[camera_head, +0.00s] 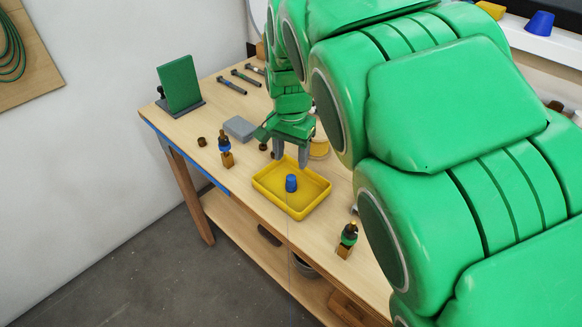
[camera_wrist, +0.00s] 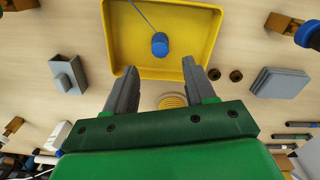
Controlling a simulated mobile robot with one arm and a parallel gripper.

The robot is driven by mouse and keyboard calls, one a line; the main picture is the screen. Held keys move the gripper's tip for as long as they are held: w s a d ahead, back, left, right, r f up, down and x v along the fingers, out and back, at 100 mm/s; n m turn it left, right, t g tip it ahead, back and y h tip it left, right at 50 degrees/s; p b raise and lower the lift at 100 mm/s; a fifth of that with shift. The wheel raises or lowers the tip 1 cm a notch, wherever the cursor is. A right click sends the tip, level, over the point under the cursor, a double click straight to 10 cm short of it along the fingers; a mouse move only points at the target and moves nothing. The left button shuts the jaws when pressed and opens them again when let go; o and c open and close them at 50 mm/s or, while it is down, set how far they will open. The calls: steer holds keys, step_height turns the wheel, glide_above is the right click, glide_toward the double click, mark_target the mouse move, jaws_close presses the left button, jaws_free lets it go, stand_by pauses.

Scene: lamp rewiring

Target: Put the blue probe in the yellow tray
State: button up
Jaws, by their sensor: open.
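The blue probe (camera_head: 291,183) is inside the yellow tray (camera_head: 262,191), near its middle. In the wrist view the probe (camera_wrist: 159,46) rests within the walls of the yellow tray (camera_wrist: 113,40), and a thin blue line runs from it to the upper left. My gripper (camera_head: 290,159) is above the bench by the tray's far side, its fingers pointing down. In the wrist view my gripper (camera_wrist: 159,67) has its fingers spread apart with nothing between them. The probe is beyond the fingertips and apart from them.
A grey box (camera_head: 239,128) lies left of my gripper. A connector post (camera_head: 226,152) stands left of the tray, another (camera_head: 347,241) at its front right. A green panel (camera_head: 179,84) stands at the bench's far left corner. My arm covers the bench's right side.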

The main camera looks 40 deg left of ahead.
steer(key=shift+r, duration=1.6)
